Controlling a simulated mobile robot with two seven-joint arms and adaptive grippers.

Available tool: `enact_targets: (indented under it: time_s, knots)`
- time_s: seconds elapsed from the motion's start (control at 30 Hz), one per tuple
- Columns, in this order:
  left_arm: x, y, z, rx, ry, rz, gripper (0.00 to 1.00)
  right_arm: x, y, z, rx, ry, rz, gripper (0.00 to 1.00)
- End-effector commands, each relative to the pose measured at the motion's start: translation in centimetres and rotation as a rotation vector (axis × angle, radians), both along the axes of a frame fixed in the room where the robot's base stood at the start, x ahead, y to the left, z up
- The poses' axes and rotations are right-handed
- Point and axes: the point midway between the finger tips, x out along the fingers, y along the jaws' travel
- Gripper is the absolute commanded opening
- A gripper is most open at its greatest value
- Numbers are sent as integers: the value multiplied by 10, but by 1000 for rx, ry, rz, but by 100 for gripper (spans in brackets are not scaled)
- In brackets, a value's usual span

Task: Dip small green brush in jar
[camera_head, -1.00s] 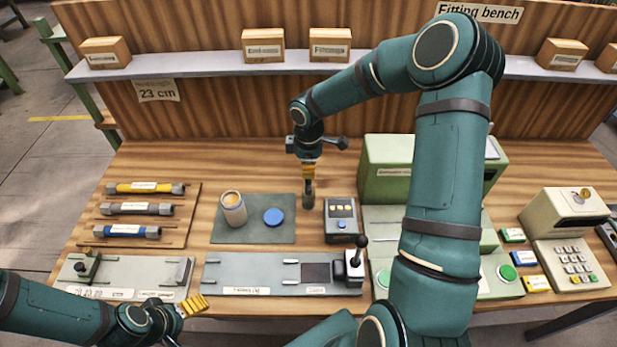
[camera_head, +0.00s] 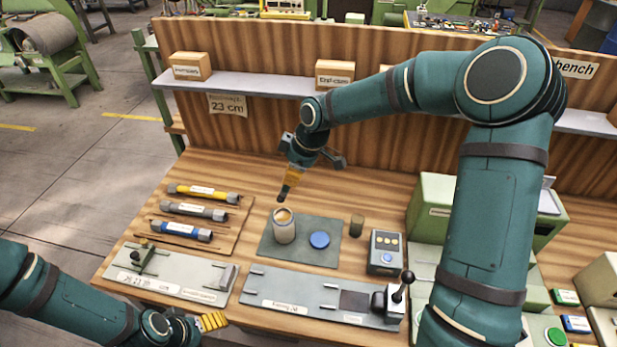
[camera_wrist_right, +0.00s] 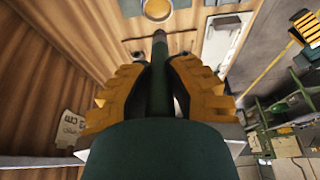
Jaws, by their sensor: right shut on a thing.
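The small green brush (camera_wrist_right: 160,75) is held between the yellow fingers of my right gripper (camera_head: 292,177). In the head view the brush's dark tip (camera_head: 283,193) points down, slightly tilted, just above and behind the jar. The jar (camera_head: 285,232) is pale, open at the top, with tan contents showing. It stands on the grey-green mat (camera_head: 292,258). In the right wrist view the jar (camera_wrist_right: 157,9) is cut by the top edge, beyond the brush's tip. My left gripper (camera_head: 212,321) is low at the left, away from the jar; its finger gap is unclear.
A blue lid (camera_head: 320,240) lies on the mat right of the jar. A small brown cup (camera_head: 357,226) and a grey box with buttons (camera_head: 385,252) stand further right. A rack (camera_head: 196,222) with yellow, grey and blue tubes is at left.

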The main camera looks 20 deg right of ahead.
Motion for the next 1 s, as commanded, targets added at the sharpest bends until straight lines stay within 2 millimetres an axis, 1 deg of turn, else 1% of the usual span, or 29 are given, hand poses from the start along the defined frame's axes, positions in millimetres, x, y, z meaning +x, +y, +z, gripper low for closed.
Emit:
enact_targets:
  time_s: [0.13, 0.27, 0.7, 0.83, 1.0]
  knots:
    - [0, 0, -3, 0, 0, 0, 82, 0, 2, -4, 4, -3, -1, 0]
    - [0, 0, -10, 0, 0, 0, 82, 0, 2, -12, 4, -1, -1, 0]
    - [0, -1, -41, 5, 0, 3, 82, 0, 2, -54, 3, -1, -1, 0]
    - [0, -1, -45, 6, 0, 3, 82, 0, 1, -59, 3, -1, -1, 0]
    - [1, -1, -45, 6, 0, 3, 82, 0, 1, -59, 3, -1, -1, 0]
